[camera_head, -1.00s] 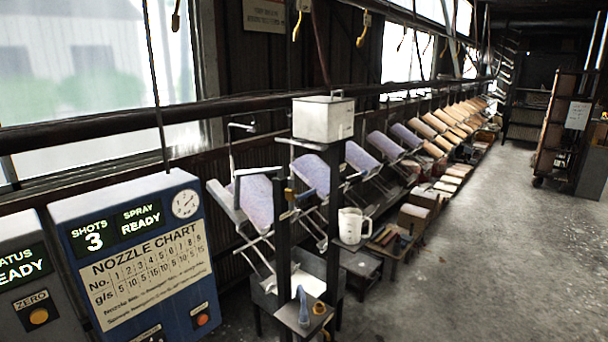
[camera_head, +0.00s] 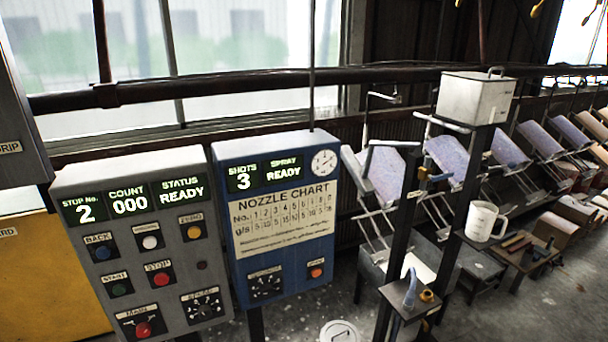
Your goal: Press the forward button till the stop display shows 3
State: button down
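A grey control box (camera_head: 66,190) stands at the left of the head view. Its stop display (camera_head: 86,208) reads "STOP No. 2". Beside it are a count display (camera_head: 130,200) reading 000 and a status display (camera_head: 182,190) reading READY. Below the displays are a blue button (camera_head: 102,253) labelled BACK, a white button (camera_head: 149,242) whose label is too small to read surely, and a yellow button (camera_head: 194,232) labelled ZERO. A green START button (camera_head: 119,290) and a red STOP button (camera_head: 161,279) sit lower. My gripper is not in view.
A blue nozzle-chart box (camera_head: 225,215) stands just right, showing SHOTS 3 and SPRAY READY. A grey cabinet (camera_head: 15,120) and yellow panel (camera_head: 45,275) fill the left edge. A rack post (camera_head: 405,200), white tank (camera_head: 470,100) and jug (camera_head: 482,222) stand right.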

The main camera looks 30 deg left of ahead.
aim_at(149, 242)
jog(key=u, duration=2.15)
